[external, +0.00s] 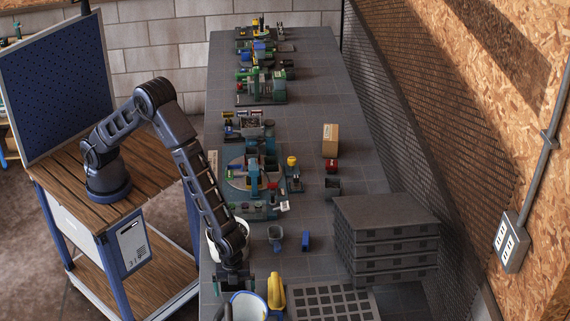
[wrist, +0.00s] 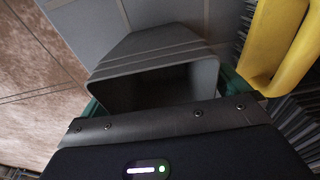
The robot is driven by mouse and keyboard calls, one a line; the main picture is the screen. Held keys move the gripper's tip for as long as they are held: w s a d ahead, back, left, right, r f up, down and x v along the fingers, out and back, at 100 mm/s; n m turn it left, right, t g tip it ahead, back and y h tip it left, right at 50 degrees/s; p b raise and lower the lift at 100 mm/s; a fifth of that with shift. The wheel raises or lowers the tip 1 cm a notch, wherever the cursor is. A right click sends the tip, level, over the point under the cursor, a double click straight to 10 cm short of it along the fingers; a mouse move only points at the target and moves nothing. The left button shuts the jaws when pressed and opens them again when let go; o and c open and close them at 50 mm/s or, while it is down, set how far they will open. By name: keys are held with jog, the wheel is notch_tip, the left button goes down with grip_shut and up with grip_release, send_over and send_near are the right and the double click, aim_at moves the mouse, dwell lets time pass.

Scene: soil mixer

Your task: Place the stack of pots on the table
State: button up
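My gripper (external: 236,282) is low over the left part of the near end of the table (external: 318,105). In the wrist view a grey, tapered, hollow piece with ridge lines across its side (wrist: 150,62) lies between my green-edged fingers; it looks like the stack of pots. A finger sits close against each side of it, so the gripper appears shut on it. Its open, dark end faces the camera. The arm hides it in the external view. A small grey pot (external: 276,233) stands apart on the table.
A yellow object (external: 276,292) is right of my gripper; it shows in the wrist view too (wrist: 272,45). A white bucket (external: 213,247) is behind my arm, another container (external: 247,307) in front. Stacked grey trays (external: 388,238) stand right. A blue block (external: 306,240) is near.

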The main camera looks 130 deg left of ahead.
jog(key=r, duration=0.8)
jog(key=s+a+r, duration=0.1)
jog(key=r, duration=0.3)
jog(key=shift+r, duration=0.1)
jog(key=s+r+n+t+y, duration=0.15)
jog(key=s+r+n, duration=0.25)
jog(key=s+r, duration=1.85)
jog(key=s+r+n+t, duration=0.1)
jog(key=s+r+n, duration=0.1)
jog(key=s, duration=1.1)
jog(key=s+a+r+n+t, duration=0.1)
jog(key=s+r+n, duration=0.2)
jog(key=s, duration=1)
jog(key=shift+s+r, duration=0.2)
jog(key=shift+r, duration=0.05)
